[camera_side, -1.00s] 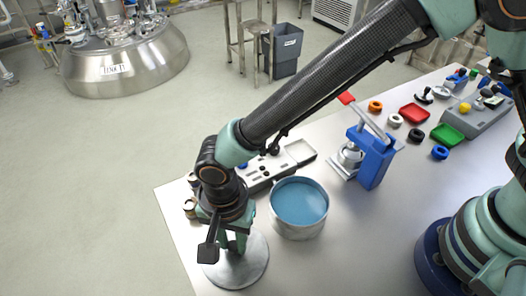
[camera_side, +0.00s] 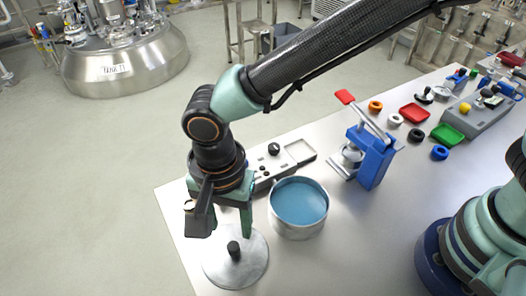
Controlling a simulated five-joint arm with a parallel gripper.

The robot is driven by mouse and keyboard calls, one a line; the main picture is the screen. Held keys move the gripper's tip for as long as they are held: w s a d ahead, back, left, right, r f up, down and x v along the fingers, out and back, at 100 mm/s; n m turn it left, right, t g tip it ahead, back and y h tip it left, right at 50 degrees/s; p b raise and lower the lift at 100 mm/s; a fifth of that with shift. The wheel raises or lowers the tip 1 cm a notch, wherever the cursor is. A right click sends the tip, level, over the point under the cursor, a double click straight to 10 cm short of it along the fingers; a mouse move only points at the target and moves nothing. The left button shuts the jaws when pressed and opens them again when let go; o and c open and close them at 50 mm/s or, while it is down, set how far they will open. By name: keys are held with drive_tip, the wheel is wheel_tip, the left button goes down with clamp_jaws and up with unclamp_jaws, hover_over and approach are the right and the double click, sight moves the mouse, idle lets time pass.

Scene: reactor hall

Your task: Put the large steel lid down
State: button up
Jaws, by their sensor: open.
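The large steel lid (camera_side: 250,268) lies flat on the table near its front left edge. Its black knob (camera_side: 233,250) points up and is in clear view. My gripper (camera_side: 222,225) is open and empty, above the lid and apart from the knob. A steel pot (camera_side: 297,228) with blue liquid stands uncovered to the right of the lid.
A blue press with a red-tipped lever (camera_side: 372,160) stands right of the pot. Red (camera_side: 414,113) and green (camera_side: 447,134) trays and several coloured rings are farther right. The table front between pot and my base is clear.

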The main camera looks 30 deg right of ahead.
drive_tip(key=w+d+r+n+t+y, duration=0.1)
drive_tip(key=w+d+r+n+t, duration=0.35)
drive_tip(key=d+r, duration=1)
drive_tip(key=s+d+n+t+h, duration=0.1)
drive_tip(key=d+n, duration=0.3)
drive_tip(key=d, duration=1.7)
drive_tip(key=shift+s+r, duration=0.4)
drive_tip(key=shift+s, duration=0.1)
